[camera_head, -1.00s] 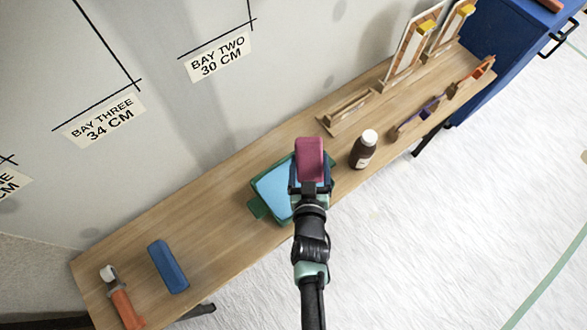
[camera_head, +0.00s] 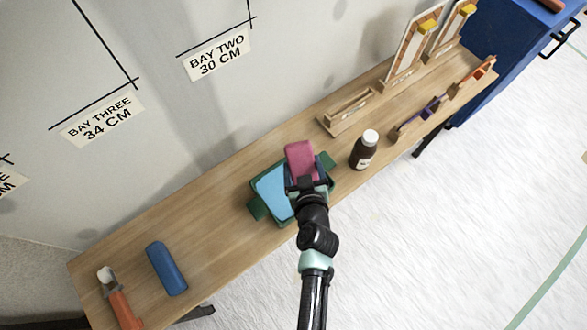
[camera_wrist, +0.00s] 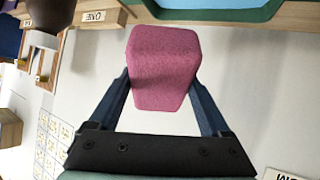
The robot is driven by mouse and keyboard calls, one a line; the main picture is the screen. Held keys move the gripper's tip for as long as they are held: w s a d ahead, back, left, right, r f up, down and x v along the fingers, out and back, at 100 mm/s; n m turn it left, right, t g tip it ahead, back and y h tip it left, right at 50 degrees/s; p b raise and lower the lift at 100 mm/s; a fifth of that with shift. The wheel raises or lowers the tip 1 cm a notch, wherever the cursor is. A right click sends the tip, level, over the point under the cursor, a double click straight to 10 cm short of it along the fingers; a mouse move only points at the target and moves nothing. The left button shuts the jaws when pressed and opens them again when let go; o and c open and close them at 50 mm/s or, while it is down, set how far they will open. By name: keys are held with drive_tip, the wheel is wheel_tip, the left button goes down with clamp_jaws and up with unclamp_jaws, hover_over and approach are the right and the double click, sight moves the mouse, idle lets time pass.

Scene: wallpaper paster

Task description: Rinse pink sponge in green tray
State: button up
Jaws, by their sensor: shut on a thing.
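The pink sponge (camera_head: 299,160) is held in my gripper (camera_head: 304,180), which is shut on it. The wrist view shows the sponge (camera_wrist: 164,62) between the two dark blue fingers (camera_wrist: 163,95), its far end sticking out past them. The green tray (camera_head: 258,208), with light blue water (camera_head: 272,190) inside, sits on the wooden bench. In the head view the sponge and gripper overlap the tray's right part and hide some of it. In the wrist view the tray's edge (camera_wrist: 215,12) shows at the top, beyond the sponge, with a gap between them in the picture.
A dark brown bottle with a white cap (camera_head: 364,149) stands right of the tray. A blue block (camera_head: 167,268) and an orange-handled tool (camera_head: 121,302) lie at the bench's left end. Wooden racks (camera_head: 347,112) and boards stand at the right. The bench (camera_head: 205,200) is clear left of the tray.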

drive_tip(key=shift+s+a+f+n+g+y+b, duration=0.1)
drive_tip(key=shift+s+a+n+g+y+b, duration=0.2)
drive_tip(key=shift+a+n+g, duration=0.25)
drive_tip(key=shift+s+a+f+n+g+y+b, duration=0.1)
drive_tip(key=shift+s+a+n+g+y, duration=0.1)
drive_tip(key=shift+a+n+g+y, duration=0.3)
wheel_tip(320, 180, down, 8)
drive_tip(key=b, duration=0.6)
drive_tip(key=shift+r+b, duration=0.25)
drive_tip(key=shift+b, duration=0.1)
drive_tip(key=shift+f, duration=1.4)
